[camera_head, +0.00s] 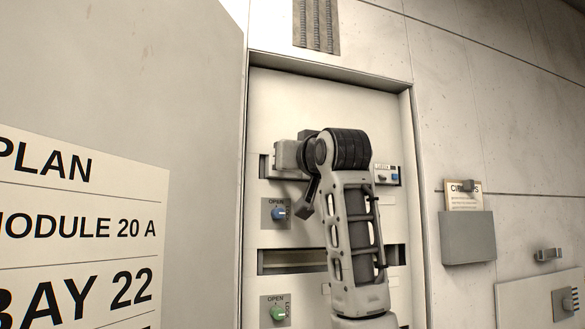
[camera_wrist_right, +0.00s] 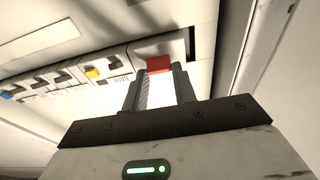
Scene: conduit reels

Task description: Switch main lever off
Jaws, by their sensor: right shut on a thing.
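The main lever (camera_wrist_right: 158,64) is a red piece between the two fingertips of my right gripper (camera_wrist_right: 160,84) in the right wrist view. The fingers are shut on it. It sits at the end of a switch row (camera_wrist_right: 112,76) in the panel slot, beside a label that seems to read MAIN. In the head view my right gripper is at the upper slot of the open cabinet (camera_head: 325,95), and my arm hides the lever and most of that slot. My left gripper is in neither view.
A blue knob (camera_head: 279,213) and a green knob (camera_head: 278,313) sit on the panel at the left of my arm. A sign with BAY 22 (camera_head: 75,230) fills the left. A grey wall box (camera_head: 467,238) is at the right.

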